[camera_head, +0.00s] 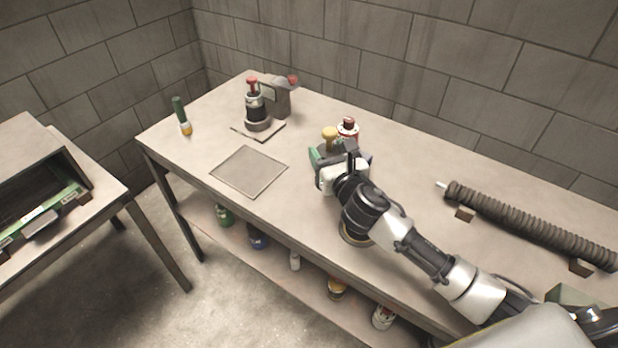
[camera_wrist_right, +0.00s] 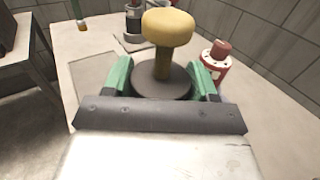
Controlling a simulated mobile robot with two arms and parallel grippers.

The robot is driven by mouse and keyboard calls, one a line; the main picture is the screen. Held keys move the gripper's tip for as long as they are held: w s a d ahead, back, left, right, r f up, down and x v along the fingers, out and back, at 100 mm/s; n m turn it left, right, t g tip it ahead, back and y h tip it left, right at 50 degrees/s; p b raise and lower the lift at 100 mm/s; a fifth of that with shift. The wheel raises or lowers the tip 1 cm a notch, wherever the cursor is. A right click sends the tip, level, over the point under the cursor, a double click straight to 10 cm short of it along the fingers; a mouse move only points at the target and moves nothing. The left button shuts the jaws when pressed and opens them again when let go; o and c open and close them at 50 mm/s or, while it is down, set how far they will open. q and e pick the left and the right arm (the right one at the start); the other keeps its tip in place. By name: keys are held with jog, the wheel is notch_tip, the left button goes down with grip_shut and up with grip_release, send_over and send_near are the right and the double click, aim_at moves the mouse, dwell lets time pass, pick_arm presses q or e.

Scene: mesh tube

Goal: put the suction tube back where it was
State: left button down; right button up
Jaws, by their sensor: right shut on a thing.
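My right gripper (camera_head: 329,150) is above the middle of the workbench, its arm coming from the lower right. Its green fingers (camera_wrist_right: 204,80) are shut on the sides of a dark round piece with a yellow mushroom-shaped knob (camera_wrist_right: 166,32); the knob also shows in the head view (camera_head: 330,133). The lower part of the held thing is hidden by the gripper. A dark ribbed tube (camera_head: 530,222) lies at the right of the bench, raised on small blocks, with a pale tip at its left end. My left gripper is not in view.
The workbench (camera_head: 205,145) has a flat square plate (camera_head: 249,171), a red-topped device (camera_head: 257,110) and a green-handled tool (camera_head: 182,115). A red-and-white canister (camera_head: 347,130) stands just behind the gripper. Several bottles and cans are on the lower shelf. A second table stands left.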

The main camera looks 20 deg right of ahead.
jog(key=w+a+f+b, duration=0.1)
jog(key=a+f, duration=0.3)
jog(key=f, duration=0.2)
jog(key=shift+w+f+b, duration=0.15)
jog(key=shift+f+b, duration=0.15)
jog(key=shift+f, duration=0.15)
jog(key=o, duration=1.1)
jog(key=s, duration=0.8)
jog(key=s+d, duration=0.1)
jog(key=s, duration=0.3)
jog(key=shift+r, duration=0.2)
